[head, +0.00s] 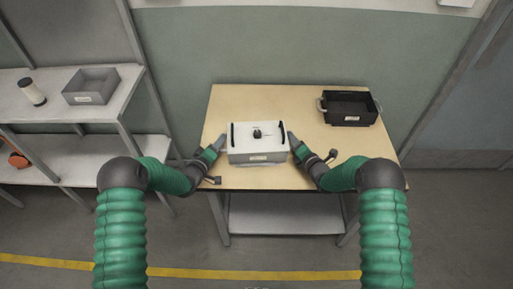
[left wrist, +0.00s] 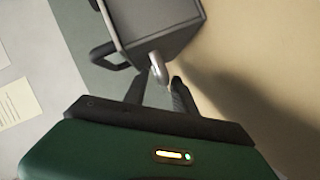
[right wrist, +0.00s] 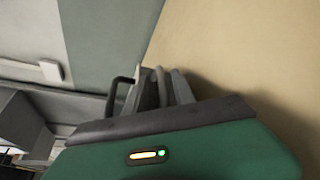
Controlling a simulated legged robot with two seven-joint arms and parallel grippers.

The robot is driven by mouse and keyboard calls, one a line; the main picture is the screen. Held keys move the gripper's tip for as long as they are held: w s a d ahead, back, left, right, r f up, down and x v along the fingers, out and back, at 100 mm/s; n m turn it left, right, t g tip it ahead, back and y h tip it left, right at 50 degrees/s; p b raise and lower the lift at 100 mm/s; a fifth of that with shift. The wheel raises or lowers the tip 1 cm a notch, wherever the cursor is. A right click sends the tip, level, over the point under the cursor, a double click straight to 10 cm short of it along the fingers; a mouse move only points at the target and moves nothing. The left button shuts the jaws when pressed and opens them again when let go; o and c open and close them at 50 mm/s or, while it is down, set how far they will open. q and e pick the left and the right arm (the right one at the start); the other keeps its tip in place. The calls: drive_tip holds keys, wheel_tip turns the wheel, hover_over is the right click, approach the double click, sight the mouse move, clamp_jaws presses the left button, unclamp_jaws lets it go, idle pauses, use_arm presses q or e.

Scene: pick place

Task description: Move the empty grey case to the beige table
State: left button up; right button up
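An empty grey case (head: 90,85) with a white label sits on the upper shelf at the left. The beige table (head: 300,103) stands in the middle and holds a light case (head: 258,156) with black handles and a small dark item inside. My left gripper (head: 222,142) is at the light case's left side. In the left wrist view its fingers (left wrist: 160,88) are apart, with a pale bar near the tips. My right gripper (head: 293,138) is at the case's right side. Its fingers (right wrist: 166,88) look apart, close to a black handle. Contact is unclear for both.
A black case (head: 349,108) stands at the table's back right. Bare tabletop lies right of the light case. A lower shelf (head: 285,214) is under the table.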

use_arm(q)
drive_tip(key=v, duration=0.3)
drive_tip(key=a+v, duration=0.1)
drive_tip(key=v, duration=0.6)
drive_tip(key=shift+a+f, duration=0.2)
drive_tip(key=shift+a, duration=0.25)
use_arm(e)
drive_tip(key=shift+s+a+r, duration=0.1)
drive_tip(key=shift+s+a, duration=0.05)
drive_tip(key=shift+a, duration=0.2)
use_arm(q)
drive_tip(key=shift+s+d, duration=0.15)
drive_tip(key=shift+d, duration=0.05)
use_arm(e)
drive_tip(key=v, duration=1.1)
drive_tip(key=shift+s+d, duration=0.15)
use_arm(q)
drive_tip(key=shift+a, duration=0.1)
use_arm(e)
drive_tip(key=shift+s, duration=0.2)
drive_tip(key=shift+d, duration=0.1)
